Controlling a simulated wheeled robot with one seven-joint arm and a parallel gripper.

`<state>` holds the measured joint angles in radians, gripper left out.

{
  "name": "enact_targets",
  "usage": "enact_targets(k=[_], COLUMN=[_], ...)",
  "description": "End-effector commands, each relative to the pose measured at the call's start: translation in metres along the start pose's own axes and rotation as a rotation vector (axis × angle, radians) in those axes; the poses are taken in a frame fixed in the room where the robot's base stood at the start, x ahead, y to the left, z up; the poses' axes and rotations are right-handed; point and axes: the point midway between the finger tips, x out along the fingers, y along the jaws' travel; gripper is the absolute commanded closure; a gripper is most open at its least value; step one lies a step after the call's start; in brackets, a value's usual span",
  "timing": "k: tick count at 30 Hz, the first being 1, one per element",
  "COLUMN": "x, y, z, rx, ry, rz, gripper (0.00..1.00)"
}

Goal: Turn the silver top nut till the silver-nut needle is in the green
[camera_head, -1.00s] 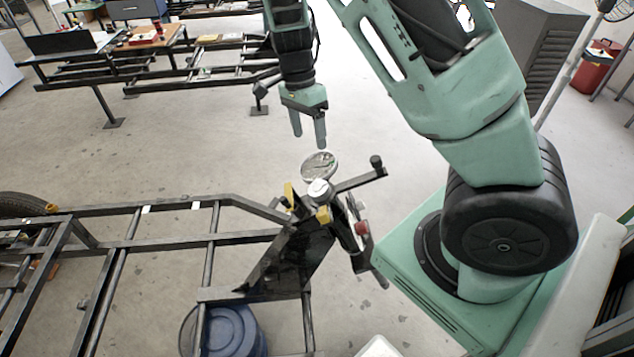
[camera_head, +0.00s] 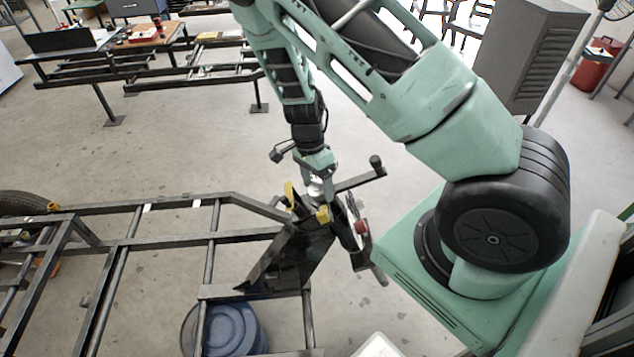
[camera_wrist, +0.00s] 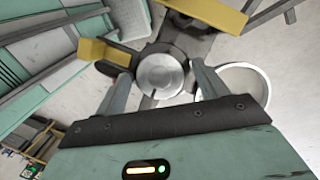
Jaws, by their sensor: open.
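The silver top nut (camera_wrist: 160,75) is a round silver disc with a dark mark near its lower edge in the wrist view. In the head view the nut (camera_head: 315,187) shows only partly below my gripper (camera_head: 316,182). In the wrist view my gripper (camera_wrist: 158,85) is open, with one finger on each side of the nut. A gap shows at the left finger; I cannot tell whether the right finger touches. The round gauge (camera_wrist: 243,88) is beside the right finger, partly covered by it. Its needle and green zone cannot be made out. My gripper hides the gauge in the head view.
Yellow parts (camera_head: 323,214) flank the nut on the suspension mount. A dark bar with a knob (camera_head: 376,163) sticks out to the right, and a red knob (camera_head: 361,228) sits below. The black frame (camera_head: 150,240) runs left. A blue drum (camera_head: 228,330) stands underneath.

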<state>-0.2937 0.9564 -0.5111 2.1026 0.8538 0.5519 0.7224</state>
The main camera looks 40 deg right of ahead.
Motion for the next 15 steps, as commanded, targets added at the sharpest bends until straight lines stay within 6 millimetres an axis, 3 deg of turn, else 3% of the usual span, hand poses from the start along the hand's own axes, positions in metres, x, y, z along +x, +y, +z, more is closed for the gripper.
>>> enact_targets(k=[5,9,10,15], x=[-0.0001,-0.0002,-0.0002,-0.0005], y=[-0.0001,-0.0002,-0.0002,-0.0003], z=[-0.0001,-0.0001,-0.0002,-0.0003], rx=[0.0,0.0,0.0,-0.004], ry=[0.0,0.0,0.0,0.0], rz=[0.0,0.0,0.0,0.001], gripper=[0.31,0.7,0.73,0.73])
